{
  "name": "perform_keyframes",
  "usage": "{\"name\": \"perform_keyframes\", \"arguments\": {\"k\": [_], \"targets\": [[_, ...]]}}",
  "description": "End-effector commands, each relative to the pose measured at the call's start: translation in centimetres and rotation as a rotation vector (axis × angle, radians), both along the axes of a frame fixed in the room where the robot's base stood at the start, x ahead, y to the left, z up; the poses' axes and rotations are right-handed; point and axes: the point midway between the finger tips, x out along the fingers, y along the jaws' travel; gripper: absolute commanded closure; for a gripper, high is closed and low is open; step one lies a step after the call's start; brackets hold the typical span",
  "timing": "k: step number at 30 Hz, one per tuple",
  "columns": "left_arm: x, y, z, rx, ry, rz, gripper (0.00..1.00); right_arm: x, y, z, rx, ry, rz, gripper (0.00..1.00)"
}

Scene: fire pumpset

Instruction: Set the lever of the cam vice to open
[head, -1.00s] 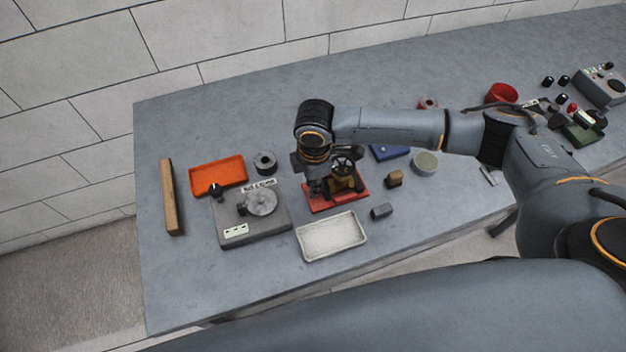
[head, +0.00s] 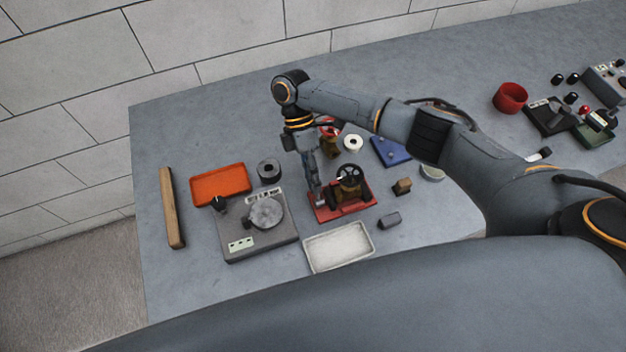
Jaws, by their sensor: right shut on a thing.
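The cam vice (head: 328,215) is a red base in the middle of the table, with a brass valve (head: 349,186) under a black handwheel sitting in it. My right gripper (head: 318,196) reaches down at the vice's left side. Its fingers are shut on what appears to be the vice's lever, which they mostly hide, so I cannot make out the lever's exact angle. My left gripper is not in view.
A grey plate with a round disc (head: 265,213) stands left of the vice, near an orange tray (head: 220,184) and a dark ring (head: 269,169). A pale tray (head: 339,248) lies in front. A blue item (head: 391,152) and a brown block (head: 402,186) are to the right.

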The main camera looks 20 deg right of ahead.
Motion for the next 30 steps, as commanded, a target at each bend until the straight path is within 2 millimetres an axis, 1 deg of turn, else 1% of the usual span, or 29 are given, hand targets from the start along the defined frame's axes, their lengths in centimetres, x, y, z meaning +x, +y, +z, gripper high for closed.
{"name": "perform_keyframes", "arguments": {"k": [1,6,8,14,22,27,28,29,30], "targets": [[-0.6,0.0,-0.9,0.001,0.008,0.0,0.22,0.1,0.1,-0.6,-0.001,0.031,-0.002,1.0],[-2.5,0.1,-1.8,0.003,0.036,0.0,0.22,0.2,0.1,-0.6,-0.005,0.104,-0.002,1.0],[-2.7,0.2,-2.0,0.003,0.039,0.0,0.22,0.2,0.1,-0.7,-0.005,0.123,0.001,1.0],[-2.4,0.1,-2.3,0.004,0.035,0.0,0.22,0.3,0.0,-0.7,-0.008,0.157,0.002,1.0],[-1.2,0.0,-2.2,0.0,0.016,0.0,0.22,0.2,0.0,-0.7,-0.009,0.166,0.003,1.0],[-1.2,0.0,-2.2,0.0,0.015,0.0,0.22,0.2,0.0,-0.7,-0.009,0.165,0.002,1.0],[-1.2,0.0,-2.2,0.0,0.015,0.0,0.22,0.2,0.0,-0.8,-0.009,0.165,0.002,0.75],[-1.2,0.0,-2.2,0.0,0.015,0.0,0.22,0.2,0.0,-0.8,-0.009,0.164,0.002,0.69],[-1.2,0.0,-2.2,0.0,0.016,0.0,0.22,0.2,0.0,-0.7,-0.009,0.164,0.002,0.61]]}}
